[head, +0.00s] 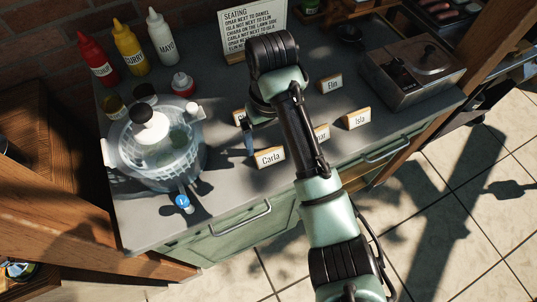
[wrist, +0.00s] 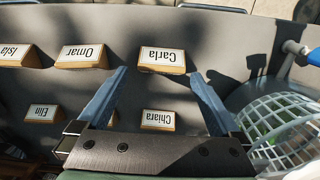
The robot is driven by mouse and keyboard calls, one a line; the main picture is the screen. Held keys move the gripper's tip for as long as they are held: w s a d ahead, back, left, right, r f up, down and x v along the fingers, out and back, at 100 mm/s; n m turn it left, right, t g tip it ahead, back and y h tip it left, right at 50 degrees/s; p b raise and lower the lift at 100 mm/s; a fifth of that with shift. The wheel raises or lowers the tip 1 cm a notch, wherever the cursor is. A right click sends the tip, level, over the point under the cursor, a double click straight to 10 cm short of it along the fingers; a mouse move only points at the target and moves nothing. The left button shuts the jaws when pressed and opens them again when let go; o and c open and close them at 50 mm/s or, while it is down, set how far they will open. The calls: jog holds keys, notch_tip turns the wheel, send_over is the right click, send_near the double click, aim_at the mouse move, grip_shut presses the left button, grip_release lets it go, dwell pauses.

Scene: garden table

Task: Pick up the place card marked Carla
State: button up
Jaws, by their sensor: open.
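The place card marked Carla (head: 269,157) stands on the grey worktop near its front edge, a white label on a wooden block. In the wrist view the Carla card (wrist: 162,60) appears upside down, just beyond and between my fingertips. My gripper (wrist: 159,72) is open and empty, with its two blue fingers spread to either side of the card's width. The card marked Chiara (wrist: 158,120) lies nearer the palm, between the fingers in the picture. In the head view my arm hides most of the gripper; one blue finger shows behind the Carla card.
Cards marked Omar (wrist: 82,56), Isla (head: 357,118) and Elin (head: 330,83) stand to the Carla card's right in the head view. A clear salad spinner (head: 158,155) stands at its left. A seating sign (head: 251,28), sauce bottles (head: 128,47) and a metal box (head: 412,72) stand farther back.

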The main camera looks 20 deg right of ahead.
aim_at(269, 150)
jog(key=shift+f+b, duration=0.5)
jog(key=shift+f, duration=0.25)
jog(key=shift+a+f+p, duration=0.1)
jog(key=shift+f+p, duration=0.25)
jog(key=shift+f, duration=1.35)
jog(key=c, duration=1.1)
